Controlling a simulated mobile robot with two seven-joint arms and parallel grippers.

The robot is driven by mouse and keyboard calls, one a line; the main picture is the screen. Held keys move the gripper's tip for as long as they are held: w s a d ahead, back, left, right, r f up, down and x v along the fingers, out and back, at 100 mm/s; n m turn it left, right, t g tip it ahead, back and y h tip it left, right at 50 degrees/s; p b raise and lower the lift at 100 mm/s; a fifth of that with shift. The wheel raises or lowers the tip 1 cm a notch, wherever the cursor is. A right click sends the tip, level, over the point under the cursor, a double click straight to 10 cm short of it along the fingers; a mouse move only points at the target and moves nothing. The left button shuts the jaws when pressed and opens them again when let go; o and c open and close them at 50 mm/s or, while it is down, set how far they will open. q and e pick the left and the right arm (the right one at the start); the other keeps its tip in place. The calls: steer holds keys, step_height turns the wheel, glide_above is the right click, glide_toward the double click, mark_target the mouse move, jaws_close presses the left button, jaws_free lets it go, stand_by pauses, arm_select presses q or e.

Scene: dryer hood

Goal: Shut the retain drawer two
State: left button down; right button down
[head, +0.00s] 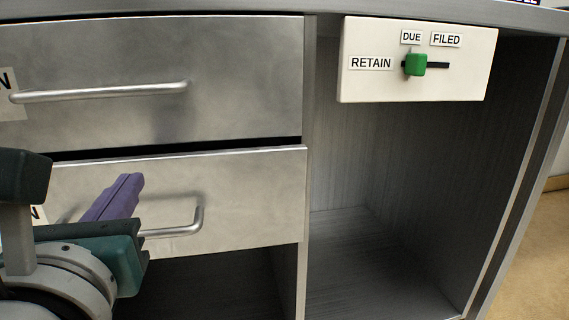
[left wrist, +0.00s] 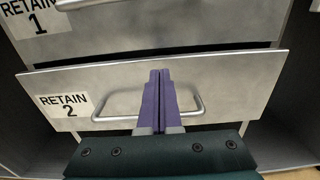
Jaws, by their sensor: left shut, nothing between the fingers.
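The retain drawer two (left wrist: 235,75) is the lower metal drawer, with a "RETAIN 2" label (left wrist: 66,104) and a bar handle (left wrist: 197,104) in the left wrist view. Its front (head: 255,190) also shows in the head view, where a dark gap runs along its top edge. My left gripper (head: 128,182) is shut and empty in front of this drawer. In the left wrist view its purple fingers (left wrist: 158,78) overlap the middle of the drawer front and the handle. I cannot tell whether they touch the front. My right gripper is not in view.
The upper drawer (head: 230,70) with its bar handle (head: 100,92) is above; its label reads "RETAIN 1" (left wrist: 30,16) in the left wrist view. A white panel (head: 415,85) with a green slider (head: 415,64) hangs over an open, empty bay at right.

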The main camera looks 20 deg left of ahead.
mark_target(141, 169)
arm_select(q)
steer(key=shift+x, duration=1.75)
steer(key=shift+w+a, duration=0.2)
steer(key=shift+w, duration=0.05)
steer(key=p+x, duration=0.1)
steer(key=x, duration=0.1)
steer(key=shift+w+a, duration=0.25)
steer(key=shift+w, duration=0.05)
steer(key=shift+s+f, duration=0.15)
steer(key=shift+f, duration=0.05)
